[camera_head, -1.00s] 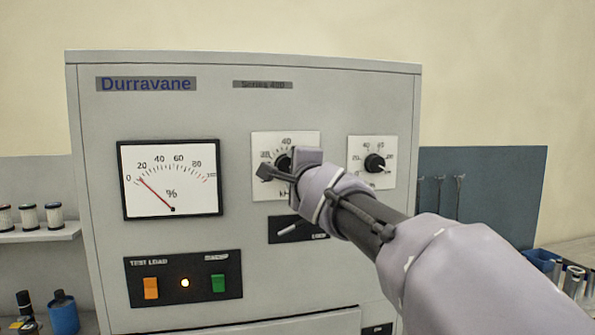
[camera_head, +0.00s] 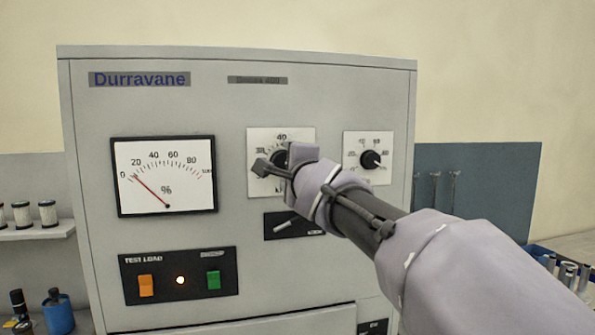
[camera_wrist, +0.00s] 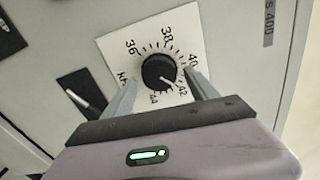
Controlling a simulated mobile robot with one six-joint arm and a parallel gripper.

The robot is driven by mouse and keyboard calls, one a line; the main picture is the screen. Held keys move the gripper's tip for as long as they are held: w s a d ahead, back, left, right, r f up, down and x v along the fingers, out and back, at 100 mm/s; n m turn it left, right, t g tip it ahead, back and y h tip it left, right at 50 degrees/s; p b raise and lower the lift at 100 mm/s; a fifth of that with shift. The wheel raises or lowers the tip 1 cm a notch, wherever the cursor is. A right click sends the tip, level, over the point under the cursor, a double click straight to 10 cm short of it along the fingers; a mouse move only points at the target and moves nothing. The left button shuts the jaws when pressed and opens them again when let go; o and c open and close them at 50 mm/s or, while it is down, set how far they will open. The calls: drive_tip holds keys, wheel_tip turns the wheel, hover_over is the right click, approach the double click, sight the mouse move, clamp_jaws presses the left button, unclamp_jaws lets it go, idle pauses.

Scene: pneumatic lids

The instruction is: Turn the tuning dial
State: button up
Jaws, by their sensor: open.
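The tuning dial is a black round knob (camera_wrist: 159,70) on a white scale plate (camera_wrist: 188,20) marked 36 to 44 in the wrist view. Its white pointer line points near 42. In the head view the dial (camera_head: 280,158) is mostly hidden behind my gripper (camera_head: 274,162). In the wrist view my gripper (camera_wrist: 161,78) is open, with one finger on each side of the knob's lower part. Gaps show between the fingers and the knob, so it is not gripped.
A second black dial (camera_head: 370,159) sits to the right. A small lever switch (camera_head: 284,223) lies just below the gripper. A percent meter (camera_head: 164,176) is at left, its needle near the low end. An orange switch (camera_head: 146,285) and a green switch (camera_head: 213,280) sit lower left.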

drive_tip(key=v, duration=1.6)
drive_tip(key=s+d+f+n+g+h+b, duration=0.1)
drive_tip(key=s+d+f+n+g, duration=0.2)
drive_tip(key=s+f, duration=0.5)
drive_tip(key=s+d+f+n+g+h+b, duration=0.1)
drive_tip(key=s+d+f+n+g, duration=0.2)
drive_tip(key=s+f, duration=0.5)
drive_tip(key=s+d+f+n+g+h+b, duration=0.1)
drive_tip(key=s+d+f+n+g, duration=0.3)
drive_tip(key=s+f, duration=0.5)
wheel_tip(320, 180, down, 12)
drive_tip(key=shift+r+n+g, duration=0.1)
drive_tip(key=shift+n+g, duration=0.6)
drive_tip(key=shift+g, duration=0.1)
